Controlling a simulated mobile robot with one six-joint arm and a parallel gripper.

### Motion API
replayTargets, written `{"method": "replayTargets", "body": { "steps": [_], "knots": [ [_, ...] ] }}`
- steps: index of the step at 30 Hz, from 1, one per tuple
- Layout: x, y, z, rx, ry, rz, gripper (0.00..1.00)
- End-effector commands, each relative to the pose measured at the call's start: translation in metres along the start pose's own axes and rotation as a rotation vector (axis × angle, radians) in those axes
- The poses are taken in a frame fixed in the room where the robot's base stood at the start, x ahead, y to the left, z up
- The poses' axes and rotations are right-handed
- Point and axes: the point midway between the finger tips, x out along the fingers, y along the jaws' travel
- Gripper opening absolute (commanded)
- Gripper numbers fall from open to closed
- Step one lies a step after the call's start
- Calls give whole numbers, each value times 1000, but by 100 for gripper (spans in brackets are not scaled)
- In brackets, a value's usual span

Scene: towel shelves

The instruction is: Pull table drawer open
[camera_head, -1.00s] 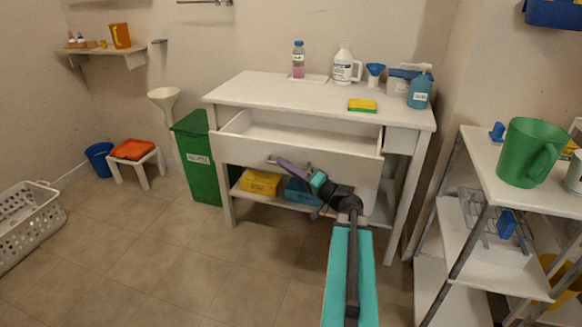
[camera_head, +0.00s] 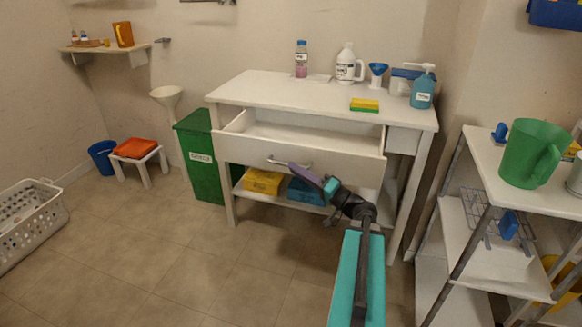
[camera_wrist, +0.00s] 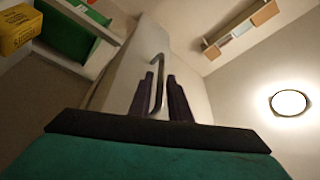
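The white table (camera_head: 250,92) has its wide drawer (camera_head: 345,165) pulled well out, with its inside showing empty from above. A grey bar handle (camera_head: 303,166) is on the drawer front; it also shows in the wrist view (camera_wrist: 160,66). My gripper (camera_head: 293,167) is at the handle, its dark purple fingers pointing toward the drawer front. In the wrist view my gripper (camera_wrist: 160,76) has its fingers apart, with the handle showing between them and a gap at the sides. Whether a finger touches the bar cannot be told.
Yellow (camera_head: 262,181) and blue (camera_head: 305,192) boxes sit on the table's lower shelf. A green bin (camera_head: 197,160) stands left of the table. A shelf rack (camera_head: 480,215) with a green jug (camera_head: 533,150) is at the right. The floor in front is clear.

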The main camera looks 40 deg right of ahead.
Motion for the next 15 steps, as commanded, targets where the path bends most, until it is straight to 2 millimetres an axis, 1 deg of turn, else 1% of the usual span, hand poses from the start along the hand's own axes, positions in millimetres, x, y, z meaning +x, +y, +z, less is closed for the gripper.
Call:
{"method": "replayTargets", "body": {
  "steps": [1,15],
  "knots": [
    [-9,0,0,0,3,3,17],
    [-72,-1,0,0,3,1,17]
  ]
}}
